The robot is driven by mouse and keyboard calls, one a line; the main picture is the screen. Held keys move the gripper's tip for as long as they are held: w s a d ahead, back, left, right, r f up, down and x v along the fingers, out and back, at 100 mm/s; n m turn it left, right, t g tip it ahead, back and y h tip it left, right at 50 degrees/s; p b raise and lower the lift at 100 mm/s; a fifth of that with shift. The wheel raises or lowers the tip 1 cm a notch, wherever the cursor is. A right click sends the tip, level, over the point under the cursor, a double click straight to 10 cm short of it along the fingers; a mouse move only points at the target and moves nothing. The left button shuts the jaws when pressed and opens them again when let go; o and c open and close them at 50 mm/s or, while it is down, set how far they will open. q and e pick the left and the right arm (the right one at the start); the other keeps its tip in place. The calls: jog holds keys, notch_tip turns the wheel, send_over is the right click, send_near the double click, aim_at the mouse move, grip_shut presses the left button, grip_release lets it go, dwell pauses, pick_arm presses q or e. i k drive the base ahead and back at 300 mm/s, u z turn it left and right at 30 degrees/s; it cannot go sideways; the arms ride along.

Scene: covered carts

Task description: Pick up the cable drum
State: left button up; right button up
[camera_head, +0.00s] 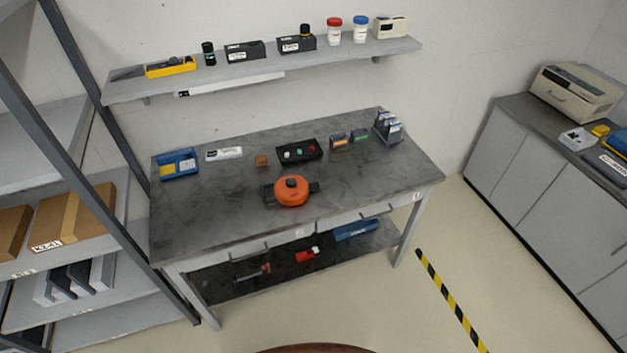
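An orange round object with a dark knob on top and dark parts at its sides, which looks like the cable drum (291,193), sits on the grey workbench (215,215) near the middle of its top. It stands clear of the items behind it. Neither of my grippers shows in the head view.
A blue tray (177,164), a dark box with coloured buttons (299,151) and a small brown block (261,160) lie along the bench's back. A wall shelf (270,66) hangs above. A metal rack (83,125) stands left, cabinets (530,160) right. The floor before the bench is free.

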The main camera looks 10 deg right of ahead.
aim_at(282, 193)
jog(key=u, duration=0.25)
jog(key=i, duration=0.85)
jog(key=u, duration=0.65)
